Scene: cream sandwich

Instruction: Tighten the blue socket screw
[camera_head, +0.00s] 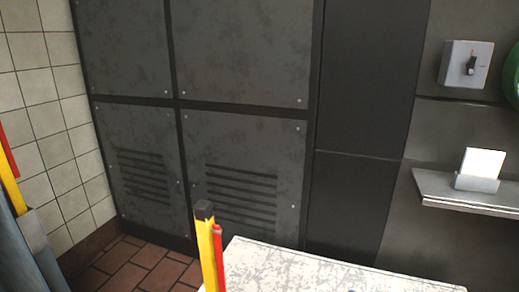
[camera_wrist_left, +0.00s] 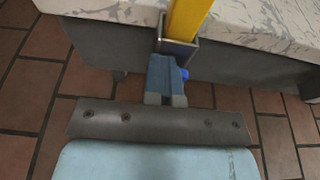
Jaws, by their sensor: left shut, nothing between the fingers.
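The blue socket screw (camera_wrist_left: 185,74) shows as a small bright blue patch below a grey metal bracket (camera_wrist_left: 178,48) in the left wrist view. The bracket sits at the edge of a white worn tabletop and holds a yellow post (camera_wrist_left: 188,18). My left gripper (camera_wrist_left: 166,66) is shut and empty, its blue fingers pointing at the bracket. The fingertips are just left of the bright blue patch and partly hide it. I cannot tell whether they touch it. My right gripper is in neither view.
In the head view, a yellow post (camera_head: 206,250) with a black top and a red rod (camera_head: 218,258) stands by the white tabletop (camera_head: 300,270). Dark panels (camera_head: 240,50) stand behind. A shelf (camera_head: 468,192) and a switch box (camera_head: 450,64) are at right. Brown tiles (camera_head: 155,275) cover the floor.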

